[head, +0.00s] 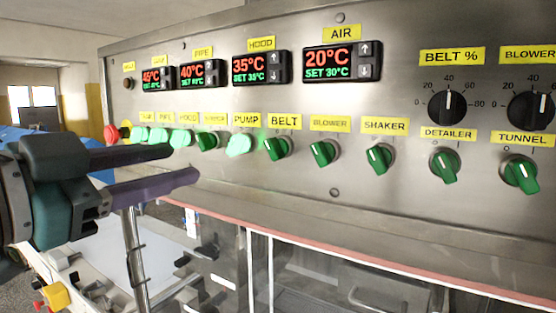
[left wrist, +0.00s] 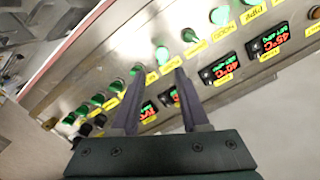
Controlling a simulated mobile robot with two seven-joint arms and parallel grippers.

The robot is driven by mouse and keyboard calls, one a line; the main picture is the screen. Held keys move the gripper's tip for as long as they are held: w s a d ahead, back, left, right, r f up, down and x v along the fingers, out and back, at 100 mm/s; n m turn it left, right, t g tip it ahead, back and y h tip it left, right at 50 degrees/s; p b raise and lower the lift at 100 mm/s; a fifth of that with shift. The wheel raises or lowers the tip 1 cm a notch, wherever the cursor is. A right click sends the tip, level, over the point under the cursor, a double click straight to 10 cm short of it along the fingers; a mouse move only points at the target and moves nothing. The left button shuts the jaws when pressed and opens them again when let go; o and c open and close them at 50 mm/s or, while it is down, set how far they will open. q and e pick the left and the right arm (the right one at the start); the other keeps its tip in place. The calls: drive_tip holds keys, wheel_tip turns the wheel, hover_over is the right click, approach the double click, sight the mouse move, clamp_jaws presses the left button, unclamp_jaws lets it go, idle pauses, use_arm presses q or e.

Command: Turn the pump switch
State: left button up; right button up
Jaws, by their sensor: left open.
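The pump switch (head: 240,145) is a green knob on the steel control panel, below the yellow PUMP label (head: 247,120). It glows pale green; its handle angle is hard to tell. My left gripper (head: 183,163) is open and empty, its two dark fingers pointing right along the panel front, left of the pump switch in the head view. In the left wrist view, the gripper (left wrist: 161,73) has its fingertips spread, and the likely pump switch (left wrist: 162,54) shows just beyond the gap between them. The fingers appear apart from it. My right gripper is not in view.
The belt switch (head: 277,148) and blower switch (head: 323,153) stand close to the right. Several lit switches sit left, near a red button (head: 110,134). The hood display (head: 261,68) is above. Clear guard panels and a rail lie below the control panel.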

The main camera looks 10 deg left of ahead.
sight(231, 147)
use_arm(q)
drive_tip(key=p+x, duration=0.1)
drive_tip(key=x, duration=0.2)
drive_tip(key=p+x, duration=0.2)
drive_tip(key=x, duration=0.1)
drive_tip(key=r+p+x, duration=0.1)
drive_tip(key=x, duration=0.2)
drive_tip(key=shift+w, duration=0.25)
drive_tip(key=shift+w+d+f, duration=0.15)
drive_tip(key=shift+w+d, duration=0.05)
drive_tip(key=shift+w, duration=0.25)
clamp_jaws()
